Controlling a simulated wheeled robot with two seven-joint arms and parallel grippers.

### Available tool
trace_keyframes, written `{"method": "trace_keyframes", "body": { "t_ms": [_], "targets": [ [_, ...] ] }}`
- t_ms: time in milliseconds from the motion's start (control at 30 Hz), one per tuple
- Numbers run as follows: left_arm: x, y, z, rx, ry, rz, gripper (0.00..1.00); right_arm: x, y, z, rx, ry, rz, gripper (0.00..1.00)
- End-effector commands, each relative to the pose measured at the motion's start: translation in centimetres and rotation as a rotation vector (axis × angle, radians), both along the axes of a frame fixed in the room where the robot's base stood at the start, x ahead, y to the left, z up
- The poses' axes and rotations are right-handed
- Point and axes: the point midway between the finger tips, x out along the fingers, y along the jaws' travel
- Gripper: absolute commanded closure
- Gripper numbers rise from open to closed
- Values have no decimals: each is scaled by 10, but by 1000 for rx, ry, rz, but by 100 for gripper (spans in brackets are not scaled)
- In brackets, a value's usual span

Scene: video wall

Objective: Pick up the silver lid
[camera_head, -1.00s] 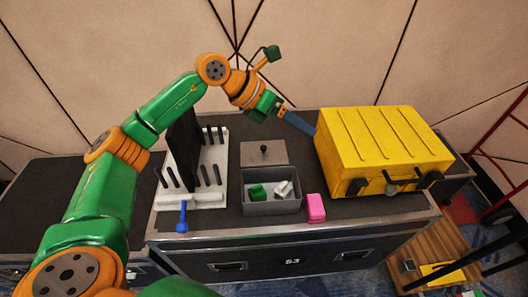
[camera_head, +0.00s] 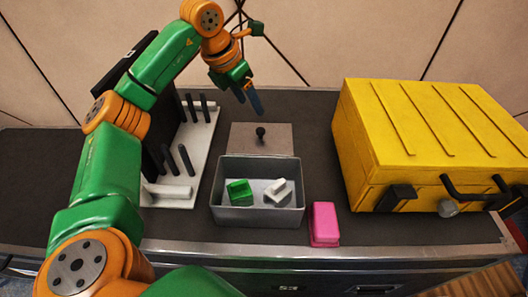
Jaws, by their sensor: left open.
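The silver lid (camera_head: 277,139) is a flat grey plate with a small black knob (camera_head: 260,132) on top. It lies on the dark case top, just behind the open grey box (camera_head: 258,217). My left gripper (camera_head: 257,104) is open and empty, with its blue fingers pointing down. In the picture it is just above the lid's back edge, near the knob. I cannot tell its exact height. My right gripper is not in view.
The box holds a green block (camera_head: 239,191) and a white piece (camera_head: 279,189). A pink block (camera_head: 324,223) stands right of it. A large yellow case (camera_head: 430,125) fills the right. A white rack (camera_head: 199,150) with black pegs is at left, partly behind my arm.

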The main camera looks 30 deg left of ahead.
Motion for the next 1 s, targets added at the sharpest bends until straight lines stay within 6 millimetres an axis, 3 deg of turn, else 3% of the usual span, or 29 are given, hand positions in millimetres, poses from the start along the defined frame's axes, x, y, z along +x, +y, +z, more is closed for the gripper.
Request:
{"method": "trace_keyframes", "body": {
  "t_ms": [33, 100, 267, 533, 800, 867, 1000],
  "targets": [
    [0, 0, -23, 0, 0, 0, 35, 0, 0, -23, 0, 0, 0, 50],
    [0, 0, -32, 0, -1, -1, 35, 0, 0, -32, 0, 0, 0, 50],
    [4, -2, -44, 0, 2, -1, 35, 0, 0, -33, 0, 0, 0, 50],
    [17, -14, -89, -1, 1, 0, 35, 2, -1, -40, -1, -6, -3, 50],
    [21, -14, -95, 0, -4, 1, 35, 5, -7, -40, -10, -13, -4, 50],
    [21, -14, -95, 0, -3, 1, 48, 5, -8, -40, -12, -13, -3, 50],
    [21, -14, -95, 0, -4, 1, 86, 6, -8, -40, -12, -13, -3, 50]
  ]
}}
